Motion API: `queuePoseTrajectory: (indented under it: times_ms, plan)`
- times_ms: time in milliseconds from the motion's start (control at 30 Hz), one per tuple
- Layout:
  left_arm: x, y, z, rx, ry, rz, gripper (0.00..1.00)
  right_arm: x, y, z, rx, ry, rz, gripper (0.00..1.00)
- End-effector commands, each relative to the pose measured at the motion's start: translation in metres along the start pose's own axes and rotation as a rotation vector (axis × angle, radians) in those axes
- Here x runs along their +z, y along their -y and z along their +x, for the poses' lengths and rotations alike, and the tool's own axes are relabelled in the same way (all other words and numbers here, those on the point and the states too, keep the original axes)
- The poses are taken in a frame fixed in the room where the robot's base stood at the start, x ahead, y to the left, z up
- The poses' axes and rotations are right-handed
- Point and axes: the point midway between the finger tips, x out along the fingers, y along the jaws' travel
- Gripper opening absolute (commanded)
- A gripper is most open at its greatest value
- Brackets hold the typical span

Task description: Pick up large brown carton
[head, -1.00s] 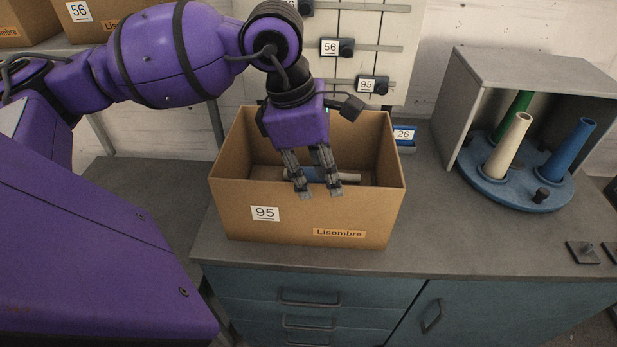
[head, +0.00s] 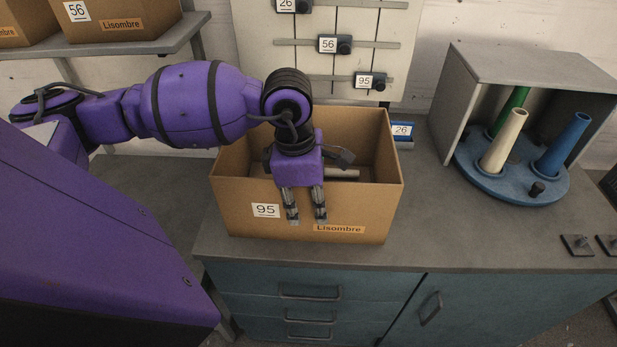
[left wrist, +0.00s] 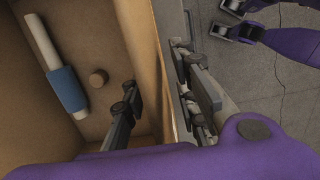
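The large brown carton (head: 240,205), labelled 95 and Lisombre, stands upright and open-topped on the grey worktop. My left gripper (head: 306,220) points down at its front wall, fingers apart. In the left wrist view the carton's wall (left wrist: 142,40) runs between the fingers of this gripper (left wrist: 158,80), one on the inner side and one on the outer side. I cannot tell whether either finger touches the wall. My right gripper cannot be made out.
A blue turntable with upright cones (head: 500,155) stands under a grey hood (head: 535,70) at right. Other cartons (head: 125,22) sit on a shelf at upper left. The worktop (head: 440,235) right of the carton is clear.

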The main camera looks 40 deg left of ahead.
Motion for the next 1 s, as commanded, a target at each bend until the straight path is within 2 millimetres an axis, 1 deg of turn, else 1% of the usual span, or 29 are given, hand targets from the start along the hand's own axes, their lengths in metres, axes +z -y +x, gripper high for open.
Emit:
queuePoseTrajectory:
  times_ms: [133,300,333,1000]
  plan:
    - [0.0,0.0,-0.0001,0.0,0.0,0.0,0.25,0.0004,-0.0001,0.0,0.0,0.001,0.0,0.4]
    - [-0.0001,0.0001,-0.0002,0.0,0.0,0.0,0.03,0.0005,-0.0002,0.0,0.0,0.001,0.0,0.4]
    - [0.0,0.0001,-0.0002,0.0,0.0,0.0,0.0,0.0005,-0.0002,0.0,0.0,0.001,0.0,0.4]
    - [0.0006,-0.0006,-0.0025,0.002,0.001,0.0,0.0,0.0015,-0.0002,0.0001,0.0,0.002,0.0,0.4]
